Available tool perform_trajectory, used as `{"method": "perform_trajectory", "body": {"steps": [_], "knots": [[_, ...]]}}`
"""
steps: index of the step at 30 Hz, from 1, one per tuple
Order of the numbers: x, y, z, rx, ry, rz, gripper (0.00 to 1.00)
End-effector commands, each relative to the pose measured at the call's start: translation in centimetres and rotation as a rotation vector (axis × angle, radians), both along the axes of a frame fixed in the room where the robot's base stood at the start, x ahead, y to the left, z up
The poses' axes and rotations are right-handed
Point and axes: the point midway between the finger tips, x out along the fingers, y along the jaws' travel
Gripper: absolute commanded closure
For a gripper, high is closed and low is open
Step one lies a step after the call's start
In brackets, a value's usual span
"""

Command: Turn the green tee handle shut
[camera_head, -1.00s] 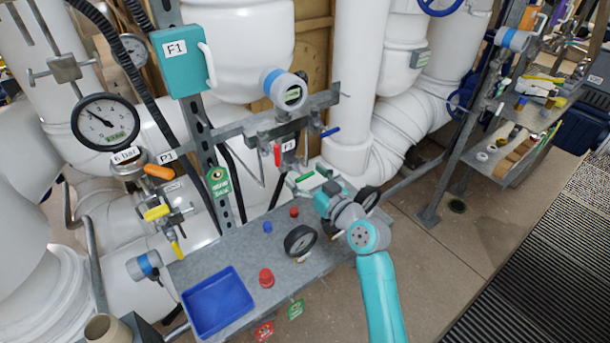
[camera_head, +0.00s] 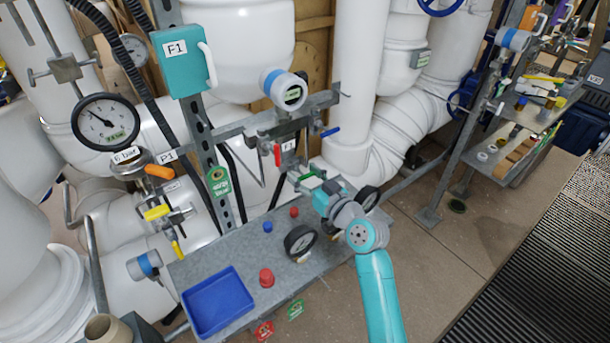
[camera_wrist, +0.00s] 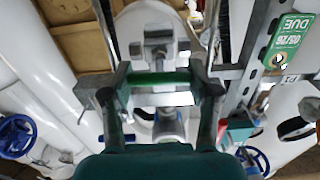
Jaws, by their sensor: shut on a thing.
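The green tee handle (camera_wrist: 160,78) shows in the wrist view as a green bar running across the picture. The two fingers of my gripper (camera_wrist: 158,90) are at its two ends, shut on it. In the head view my gripper (camera_head: 309,183) reaches in from the right, below the pipe rack, with a small green piece of the handle (camera_head: 312,175) visible at its fingertips. The fingers and wrist hide much of the handle and its valve in that view.
A red lever (camera_head: 277,155) and a blue lever (camera_head: 331,132) sit close above my gripper. A grey shelf (camera_head: 240,255) below bears a blue tray (camera_head: 216,300), a black gauge (camera_head: 300,241) and small caps. A large dial (camera_head: 105,122) is at left.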

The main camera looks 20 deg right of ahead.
Motion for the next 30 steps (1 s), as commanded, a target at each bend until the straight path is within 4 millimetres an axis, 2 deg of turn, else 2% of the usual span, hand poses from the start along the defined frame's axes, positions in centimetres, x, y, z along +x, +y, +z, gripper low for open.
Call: {"method": "perform_trajectory", "body": {"steps": [8,30], "knots": [[0.03,-0.09,-0.01,0.178,0.058,0.0,0.75],[0.13,-0.39,-0.2,0.845,0.274,-0.001,0.75]]}}
